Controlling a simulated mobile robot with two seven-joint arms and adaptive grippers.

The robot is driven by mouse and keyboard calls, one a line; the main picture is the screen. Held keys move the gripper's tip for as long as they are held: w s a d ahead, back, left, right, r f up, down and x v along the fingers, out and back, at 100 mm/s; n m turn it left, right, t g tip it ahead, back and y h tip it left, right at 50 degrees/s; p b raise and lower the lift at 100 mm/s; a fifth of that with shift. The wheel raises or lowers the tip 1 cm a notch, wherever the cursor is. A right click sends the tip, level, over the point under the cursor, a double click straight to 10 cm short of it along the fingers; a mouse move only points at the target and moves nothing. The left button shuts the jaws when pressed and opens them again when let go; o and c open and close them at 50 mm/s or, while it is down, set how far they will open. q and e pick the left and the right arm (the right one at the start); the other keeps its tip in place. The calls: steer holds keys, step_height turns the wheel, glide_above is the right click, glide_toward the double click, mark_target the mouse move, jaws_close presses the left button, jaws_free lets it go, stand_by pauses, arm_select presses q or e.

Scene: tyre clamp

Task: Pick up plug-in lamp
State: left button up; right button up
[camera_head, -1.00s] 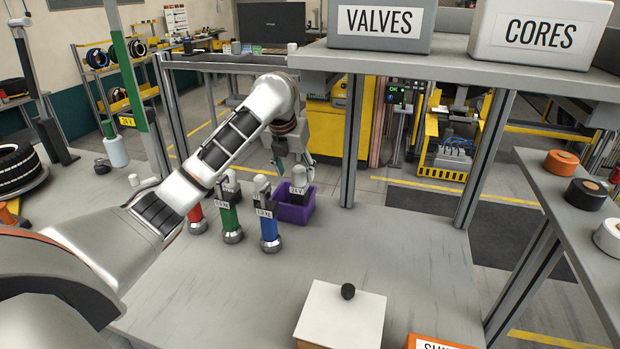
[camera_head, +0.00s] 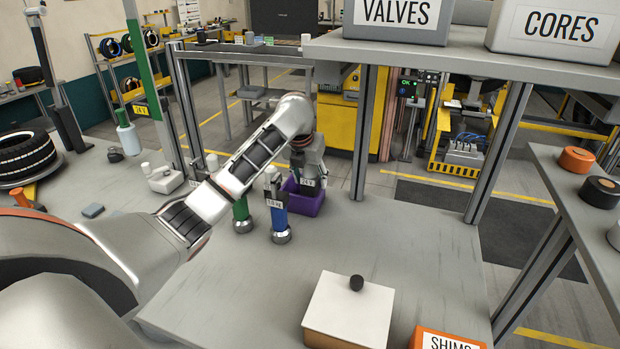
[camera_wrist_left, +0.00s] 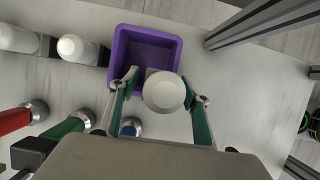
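A lamp-like piece with a white domed top (camera_wrist_left: 164,92) and a "24 V" label stands at the purple bin (camera_wrist_left: 120,60). In the head view its label (camera_head: 308,183) shows just above the bin (camera_head: 304,204), and my gripper hides its upper part. My left gripper (camera_head: 309,166) is over it, pointing down. In the left wrist view the two green-padded fingers (camera_wrist_left: 167,88) stand on either side of the white dome, with narrow gaps beside it. The gripper looks open. My right gripper is not in view.
A green cylinder (camera_head: 241,214) and a blue cylinder (camera_head: 278,216) stand close left of the bin; a red one (camera_wrist_left: 14,120) shows in the wrist view. A shelf post (camera_head: 364,135) rises right of the bin. A lidded box (camera_head: 348,312) stands in front; the bench between is clear.

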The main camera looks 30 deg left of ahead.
arm_select(q)
steer(key=c, duration=1)
steer(key=shift+r, duration=0.15)
